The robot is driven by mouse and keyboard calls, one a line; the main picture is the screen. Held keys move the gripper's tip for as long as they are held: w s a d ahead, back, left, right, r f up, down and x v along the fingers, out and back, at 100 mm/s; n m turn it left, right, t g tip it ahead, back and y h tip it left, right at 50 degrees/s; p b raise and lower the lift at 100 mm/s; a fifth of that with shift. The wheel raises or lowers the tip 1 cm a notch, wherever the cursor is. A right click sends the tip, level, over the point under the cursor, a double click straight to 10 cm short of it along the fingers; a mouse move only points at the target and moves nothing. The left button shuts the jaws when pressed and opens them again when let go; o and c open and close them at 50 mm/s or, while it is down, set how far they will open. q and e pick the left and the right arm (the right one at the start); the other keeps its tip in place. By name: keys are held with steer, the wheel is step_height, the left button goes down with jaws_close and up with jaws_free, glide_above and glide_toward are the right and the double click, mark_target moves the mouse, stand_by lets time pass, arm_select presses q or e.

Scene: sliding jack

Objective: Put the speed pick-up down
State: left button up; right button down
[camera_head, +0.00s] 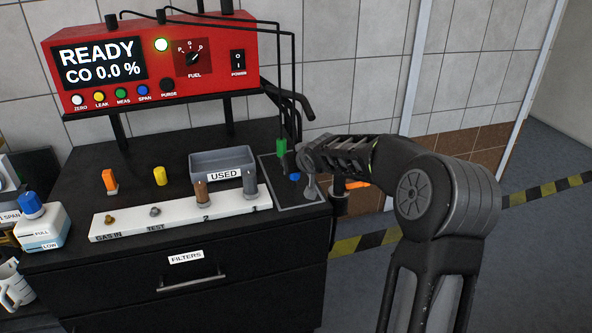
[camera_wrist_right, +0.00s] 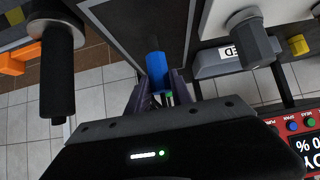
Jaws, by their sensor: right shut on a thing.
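The speed pick-up seems to be the blue-ended piece (camera_head: 295,177) at the right end of the black bench top. In the right wrist view its blue cylinder (camera_wrist_right: 156,66) sticks out between the fingers. My right gripper (camera_head: 307,184) reaches in from the right and is shut on it, over a dark grey-edged pad (camera_head: 278,193). The fingers (camera_wrist_right: 160,90) hide its lower part. I cannot tell whether it touches the pad. My left gripper is not in view.
A green-topped piece (camera_head: 281,147) stands close behind. A white filter block (camera_head: 180,215) with several fittings and a grey USED tray (camera_head: 222,163) lie left. A black holder (camera_head: 339,200) hangs at the bench's right side. Cables drop from the red analyser (camera_head: 160,58).

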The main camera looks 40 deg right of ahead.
steer(key=shift+f, duration=0.3)
steer(key=shift+f, duration=0.15)
steer(key=c, duration=1.1)
jaws_free()
steer(key=shift+c, duration=0.2)
steer(key=shift+r, duration=0.2)
steer(key=v, duration=1.2)
